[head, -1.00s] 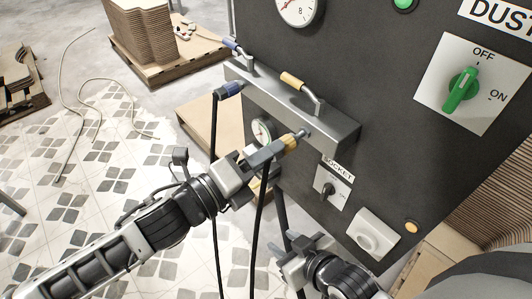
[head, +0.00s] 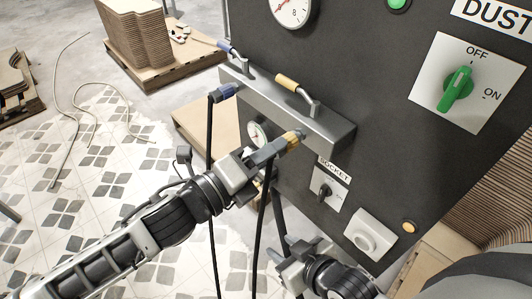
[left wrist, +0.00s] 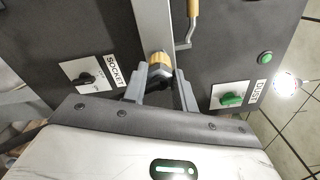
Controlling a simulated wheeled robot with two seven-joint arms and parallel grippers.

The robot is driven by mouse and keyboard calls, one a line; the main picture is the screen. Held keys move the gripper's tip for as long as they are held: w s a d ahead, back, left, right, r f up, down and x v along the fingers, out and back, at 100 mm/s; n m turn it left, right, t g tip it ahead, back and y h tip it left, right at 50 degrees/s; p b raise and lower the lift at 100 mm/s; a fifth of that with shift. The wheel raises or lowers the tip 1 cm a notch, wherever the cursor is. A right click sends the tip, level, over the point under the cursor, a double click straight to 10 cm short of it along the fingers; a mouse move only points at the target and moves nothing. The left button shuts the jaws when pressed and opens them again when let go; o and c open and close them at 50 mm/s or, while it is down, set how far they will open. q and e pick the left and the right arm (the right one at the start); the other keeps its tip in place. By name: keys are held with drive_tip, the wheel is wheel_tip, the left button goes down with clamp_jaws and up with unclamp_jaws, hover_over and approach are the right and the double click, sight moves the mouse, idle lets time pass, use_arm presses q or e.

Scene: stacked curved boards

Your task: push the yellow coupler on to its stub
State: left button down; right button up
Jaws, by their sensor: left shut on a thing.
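The yellow coupler (head: 292,138) is at the lower front of the grey manifold bar (head: 325,132), with its far end at the metal stub (head: 301,131). Little of the stub shows, and I cannot tell whether the coupler is fully seated. My left gripper (head: 281,146) is shut on the coupler from the lower left; a black hose (head: 261,215) hangs below it. In the left wrist view the coupler (left wrist: 159,60) shows just beyond the fingertips (left wrist: 160,76), against the bar. My right gripper (head: 287,257) is low by the panel; its jaw opening is unclear.
A blue coupler (head: 223,92) with its own hose sits on the bar to the left. Yellow (head: 286,82) and blue (head: 225,47) lever handles stand above the bar. The dark panel carries a socket switch (head: 325,189) and a green knob (head: 456,88).

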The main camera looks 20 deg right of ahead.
use_arm(q)
drive_tip(key=shift+w+d, duration=0.1)
drive_tip(key=shift+d, duration=0.3)
drive_tip(key=c, duration=1)
unclamp_jaws()
drive_tip(key=shift+c, duration=0.2)
drive_tip(key=b+v, duration=0.2)
drive_tip(key=v, duration=1.4)
drive_tip(key=shift+w+d+r, duration=0.1)
